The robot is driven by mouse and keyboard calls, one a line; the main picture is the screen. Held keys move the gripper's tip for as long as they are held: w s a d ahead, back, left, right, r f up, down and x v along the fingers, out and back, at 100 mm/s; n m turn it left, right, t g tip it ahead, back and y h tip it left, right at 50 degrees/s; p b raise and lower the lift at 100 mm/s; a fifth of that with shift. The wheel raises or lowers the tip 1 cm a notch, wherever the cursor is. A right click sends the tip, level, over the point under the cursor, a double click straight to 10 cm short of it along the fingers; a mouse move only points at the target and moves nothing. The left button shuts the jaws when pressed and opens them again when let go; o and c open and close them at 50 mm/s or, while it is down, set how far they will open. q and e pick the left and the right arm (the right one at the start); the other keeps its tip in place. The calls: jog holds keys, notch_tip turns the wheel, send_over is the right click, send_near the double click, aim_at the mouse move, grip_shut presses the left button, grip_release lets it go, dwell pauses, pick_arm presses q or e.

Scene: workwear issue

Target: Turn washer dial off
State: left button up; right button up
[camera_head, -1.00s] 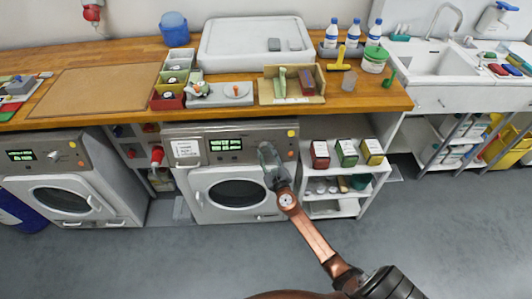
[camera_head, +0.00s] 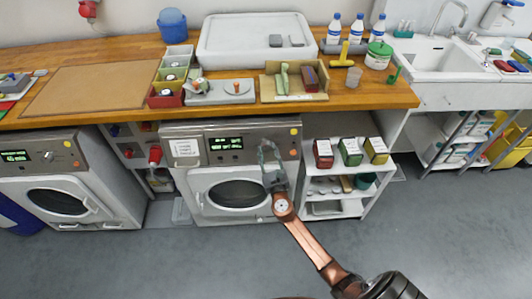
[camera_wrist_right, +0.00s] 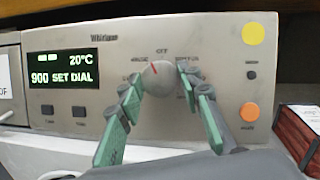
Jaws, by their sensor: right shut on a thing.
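The washer (camera_head: 215,172) stands under the wooden counter, its grey control panel at the top front. In the right wrist view, the round grey dial (camera_wrist_right: 159,78) sits on the panel below the word OFF. Its red mark points up and to the left, towards a label beside OFF. My right gripper (camera_wrist_right: 160,82) is shut on the dial, one green-grey finger on each side. In the head view my right gripper (camera_head: 267,155) reaches the right part of the panel and hides the dial. The lit display (camera_wrist_right: 63,68) reads "20°C" and "900 SET DIAL". My left gripper is not in view.
A yellow disc (camera_wrist_right: 253,34) and an orange button (camera_wrist_right: 249,112) lie right of the dial. A shelf unit (camera_head: 318,211) with several boxes stands close right of the washer. A second washer (camera_head: 60,185) stands left. The grey floor (camera_head: 200,265) in front is clear.

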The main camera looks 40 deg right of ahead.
jog(key=m, duration=0.1)
jog(key=m+h+b, duration=0.1)
jog(key=m, duration=0.1)
jog(key=shift+a+f+g+h, duration=0.15)
jog(key=shift+f+g+h, duration=0.05)
jog(key=shift+g+h, duration=0.1)
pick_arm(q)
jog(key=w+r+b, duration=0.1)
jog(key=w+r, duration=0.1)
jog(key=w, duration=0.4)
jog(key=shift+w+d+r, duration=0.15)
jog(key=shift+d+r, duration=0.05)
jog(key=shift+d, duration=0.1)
pick_arm(e)
jog(key=shift+r+m+g+h, duration=0.1)
jog(key=shift+m+g+h, duration=0.45)
jog(key=shift+m, duration=1.25)
jog(key=o, duration=1.2)
jog(key=shift+c, duration=0.2)
jog(key=shift+s+a, duration=0.1)
jog(key=shift+s, duration=0.05)
jog(key=v, duration=1.1)
jog(key=shift+s+a, duration=0.2)
jog(key=shift+s, duration=0.05)
jog(key=shift+f, duration=0.25)
